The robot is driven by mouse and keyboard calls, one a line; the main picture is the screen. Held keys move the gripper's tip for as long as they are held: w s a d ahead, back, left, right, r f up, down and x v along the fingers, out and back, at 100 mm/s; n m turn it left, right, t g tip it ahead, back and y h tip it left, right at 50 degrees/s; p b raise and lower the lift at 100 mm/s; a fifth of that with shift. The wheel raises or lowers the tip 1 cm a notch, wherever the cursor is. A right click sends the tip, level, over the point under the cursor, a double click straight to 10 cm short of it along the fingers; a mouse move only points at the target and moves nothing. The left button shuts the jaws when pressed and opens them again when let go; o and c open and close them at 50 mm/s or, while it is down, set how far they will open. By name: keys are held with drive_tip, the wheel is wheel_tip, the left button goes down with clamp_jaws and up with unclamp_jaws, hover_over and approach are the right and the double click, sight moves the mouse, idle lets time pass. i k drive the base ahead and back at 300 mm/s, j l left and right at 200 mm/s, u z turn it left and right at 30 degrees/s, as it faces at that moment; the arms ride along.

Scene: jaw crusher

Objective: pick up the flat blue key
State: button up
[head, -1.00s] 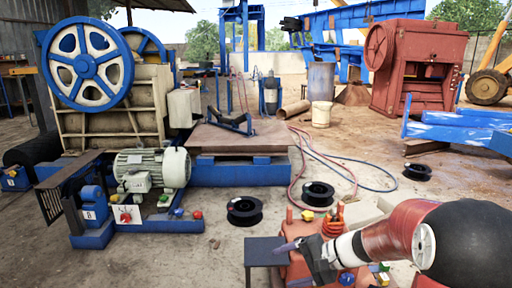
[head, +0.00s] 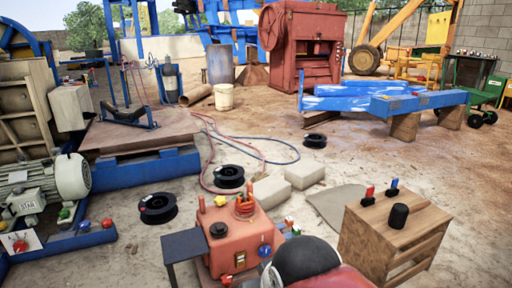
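Several small blue parts show, but they are too small for me to tell which is the flat blue key. An upright blue piece (head: 394,184) stands on a dark base on top of the wooden crate at the right, beside a similar red piece (head: 369,192). Another blue piece (head: 265,250) is on the front right of the red box at the bottom middle. My arm shows at the bottom edge, right of the red box, as a black rounded joint and a red link. My gripper's fingers are not visible.
The red box (head: 240,232) has a small dark side table (head: 185,245) at its left. The wooden crate (head: 375,235) also bears a black cylinder (head: 398,215). Pale blocks (head: 304,174), black spools (head: 158,208) and hoses lie behind. Open ground stretches behind the crate.

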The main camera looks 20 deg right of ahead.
sight(395, 181)
drive_tip(key=z, duration=1.7)
drive_tip(key=u, duration=0.25)
drive_tip(key=i+l+u, duration=0.3)
drive_tip(key=u, duration=0.15)
drive_tip(key=i+l+u, duration=0.2)
drive_tip(key=l+u, duration=0.2)
drive_tip(key=i+l, duration=0.15)
drive_tip(key=l, duration=0.2)
drive_tip(key=i+l+u, duration=0.1)
drive_tip(key=l, duration=0.25)
drive_tip(key=i+l, duration=0.2)
drive_tip(key=l, duration=0.2)
drive_tip(key=i+l+u, duration=0.1)
drive_tip(key=l, duration=0.25)
drive_tip(key=i+l, duration=0.2)
drive_tip(key=l, duration=0.2)
drive_tip(key=i+l+u, duration=0.1)
drive_tip(key=l, duration=0.25)
